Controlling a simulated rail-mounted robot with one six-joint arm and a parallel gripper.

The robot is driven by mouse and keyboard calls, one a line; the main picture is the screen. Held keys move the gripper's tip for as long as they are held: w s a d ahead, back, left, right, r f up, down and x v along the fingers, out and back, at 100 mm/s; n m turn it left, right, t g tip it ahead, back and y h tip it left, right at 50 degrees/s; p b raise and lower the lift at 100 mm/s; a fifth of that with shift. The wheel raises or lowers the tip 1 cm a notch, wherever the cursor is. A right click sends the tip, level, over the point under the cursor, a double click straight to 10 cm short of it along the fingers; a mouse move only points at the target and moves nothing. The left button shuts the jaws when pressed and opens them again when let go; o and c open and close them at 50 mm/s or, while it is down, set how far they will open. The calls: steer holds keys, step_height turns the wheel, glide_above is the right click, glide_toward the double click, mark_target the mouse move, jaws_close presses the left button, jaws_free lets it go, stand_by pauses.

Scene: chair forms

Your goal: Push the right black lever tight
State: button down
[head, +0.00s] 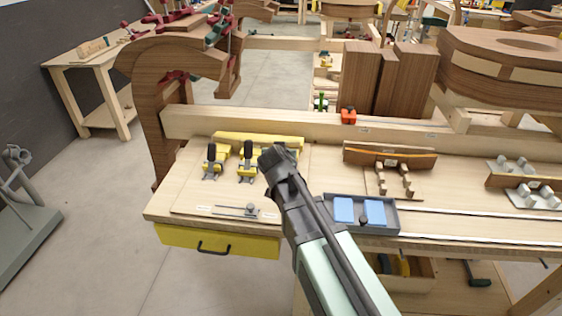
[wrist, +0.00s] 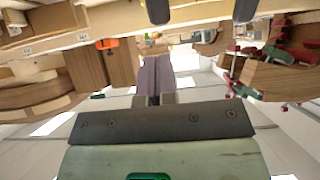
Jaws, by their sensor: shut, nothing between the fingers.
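Two yellow toggle clamps with black levers stand on the board at the left of the bench. The left black lever (head: 211,156) and the right black lever (head: 247,149) both stand roughly upright. My gripper (head: 272,156) is shut and empty, just right of the right lever in the head view; a gap between them is hard to judge. The upside-down wrist view shows my gripper's narrow fingers (wrist: 158,78), with the right lever (wrist: 158,10) hanging in from the top edge in line with them. The left lever (wrist: 245,9) is cut off at the top edge.
A yellow bar (head: 258,140) lies behind the clamps. A grey tray with blue blocks (head: 343,210) sits right of my arm. A metal latch (head: 236,211) lies at the board's front. A long wooden beam (head: 290,124) runs behind.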

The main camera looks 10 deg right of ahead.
steer(key=b+x, duration=0.4)
steer(key=x, duration=0.5)
steer(key=shift+f, duration=0.2)
steer(key=shift+w+d+f+b, duration=0.1)
steer(key=shift+w+f+b, duration=0.05)
steer(key=shift+w+b, duration=0.2)
steer(key=shift+w, duration=0.1)
steer(key=shift+w+d+f+b, duration=0.15)
steer(key=shift+w+f+b, duration=0.05)
steer(key=shift+w+b, duration=0.2)
steer(key=shift+r, duration=0.1)
steer(key=shift+r, duration=0.1)
